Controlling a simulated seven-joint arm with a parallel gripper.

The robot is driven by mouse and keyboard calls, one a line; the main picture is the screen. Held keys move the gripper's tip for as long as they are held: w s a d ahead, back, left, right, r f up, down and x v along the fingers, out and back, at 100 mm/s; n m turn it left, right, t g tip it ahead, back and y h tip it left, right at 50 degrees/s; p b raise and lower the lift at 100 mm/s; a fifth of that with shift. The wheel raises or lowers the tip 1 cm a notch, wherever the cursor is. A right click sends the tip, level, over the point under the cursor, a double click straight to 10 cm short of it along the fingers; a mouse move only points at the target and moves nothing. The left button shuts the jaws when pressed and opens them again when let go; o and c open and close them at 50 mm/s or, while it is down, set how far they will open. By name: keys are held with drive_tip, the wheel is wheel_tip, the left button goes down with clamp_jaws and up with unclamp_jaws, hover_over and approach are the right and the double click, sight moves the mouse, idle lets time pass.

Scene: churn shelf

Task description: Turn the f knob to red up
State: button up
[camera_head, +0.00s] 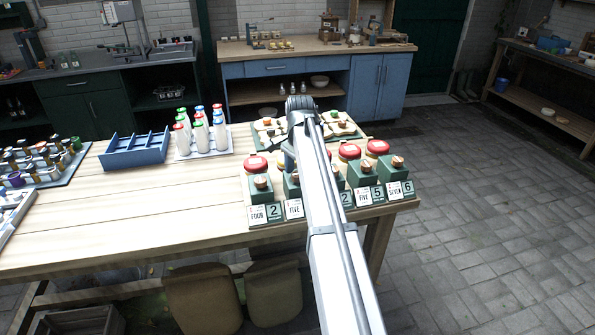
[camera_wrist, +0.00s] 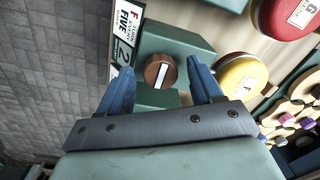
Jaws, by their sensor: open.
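The F knob (camera_wrist: 161,72) is a round brown knob with a white bar, on a green box (camera_wrist: 178,45) in the wrist view. Its card (camera_wrist: 126,40) reads F, FIVE and 2; the card also shows in the head view (camera_head: 294,210). Beside the box is a round piece with a yellow face (camera_wrist: 240,78). A similar piece with a red face (camera_wrist: 290,12), labelled G, is at the upper right. My gripper (camera_wrist: 160,64) is open, one finger on each side of the knob. Finger contact with the knob cannot be told. In the head view my arm hides most of this station.
Neighbouring green boxes with knobs (camera_head: 385,173) stand close along the table's front edge, with red-topped pieces (camera_head: 377,147) behind. A blue divided tray (camera_head: 136,150) and several bottles on a white tray (camera_head: 213,154) stand further left. The table's front left middle (camera_head: 150,215) is clear.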

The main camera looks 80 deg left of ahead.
drive_tip(key=c, duration=1.1)
drive_tip(key=shift+o, duration=0.2)
drive_tip(key=shift+n, duration=0.3)
drive_tip(key=n, duration=0.8)
drive_tip(key=shift+w+n, duration=0.1)
drive_tip(key=shift+n, duration=0.3)
drive_tip(key=n, duration=0.4)
drive_tip(key=shift+n+h, duration=0.3)
drive_tip(key=shift+a+n, duration=0.1)
drive_tip(key=shift+n, duration=1.8)
